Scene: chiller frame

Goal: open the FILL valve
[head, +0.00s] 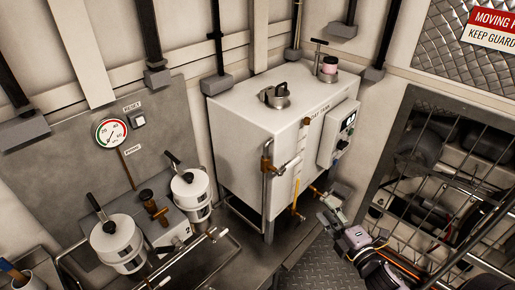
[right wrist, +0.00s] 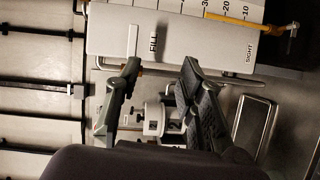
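The white day tank (head: 245,130) stands against the back wall in the head view. A vertical pipe with a brass valve (head: 267,163) and a pale lever (head: 289,165) runs down its front left. In the right wrist view, turned on its side, the FILL label (right wrist: 153,43) is on the tank front beside a pale bar (right wrist: 132,41), perhaps the lever. My right gripper (head: 326,207) is below and right of the valve in the head view. Its fingers are apart and empty in the wrist view (right wrist: 160,68); contact with the valve cannot be told. My left gripper is not in view.
A sight gauge (head: 297,192) with a yellow column and a lower brass valve (head: 296,214) are close to my right gripper. White filter canisters (head: 118,243) stand at left. A barred guard (head: 440,190) stands at right. Open floor (head: 310,255) lies below the tank.

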